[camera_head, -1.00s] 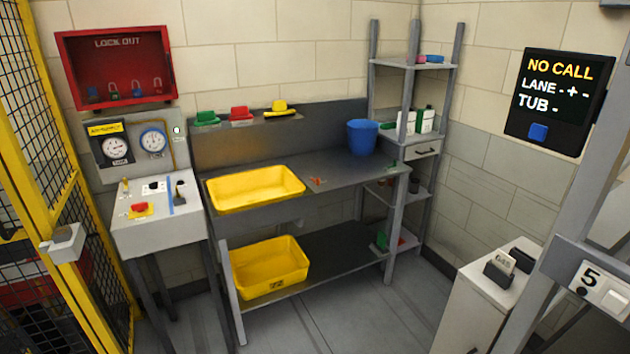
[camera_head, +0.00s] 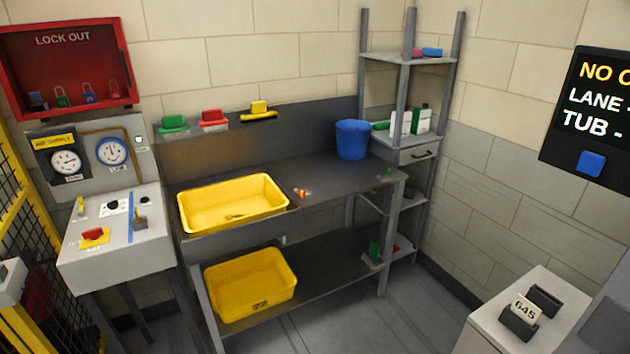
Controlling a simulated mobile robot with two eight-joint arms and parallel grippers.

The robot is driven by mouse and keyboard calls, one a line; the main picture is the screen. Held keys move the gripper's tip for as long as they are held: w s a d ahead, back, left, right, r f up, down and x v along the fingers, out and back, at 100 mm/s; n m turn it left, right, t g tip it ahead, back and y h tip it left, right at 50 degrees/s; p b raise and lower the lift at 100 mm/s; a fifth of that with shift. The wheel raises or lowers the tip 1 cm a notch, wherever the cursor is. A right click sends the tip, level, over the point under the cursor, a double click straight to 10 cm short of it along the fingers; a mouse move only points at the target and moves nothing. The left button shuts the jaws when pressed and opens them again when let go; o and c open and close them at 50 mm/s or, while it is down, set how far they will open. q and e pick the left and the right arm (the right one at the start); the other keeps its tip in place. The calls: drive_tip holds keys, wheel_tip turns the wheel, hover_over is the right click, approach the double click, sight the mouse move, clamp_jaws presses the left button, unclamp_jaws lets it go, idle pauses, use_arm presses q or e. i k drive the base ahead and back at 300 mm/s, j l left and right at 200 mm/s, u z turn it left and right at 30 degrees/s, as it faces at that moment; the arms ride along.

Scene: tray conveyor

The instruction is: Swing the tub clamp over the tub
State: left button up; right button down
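A yellow tub (camera_head: 233,204) sits on the grey bench, with a small dark mark or item on its floor. A second yellow tub (camera_head: 250,287) stands on the lower shelf of the bench. I cannot make out a tub clamp for certain in this view. A small orange and white item (camera_head: 301,193) lies on the bench to the right of the upper tub, too small to identify. Neither of my grippers is in view.
A control box (camera_head: 115,240) with a red knob and levers stands left of the bench (camera_head: 330,180). A blue bucket (camera_head: 352,140) stands at the bench's back right. A white cabinet (camera_head: 535,315) with a card reading 645 is at lower right.

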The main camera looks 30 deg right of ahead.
sight(302, 194)
drive_tip(key=i+l, duration=1.2)
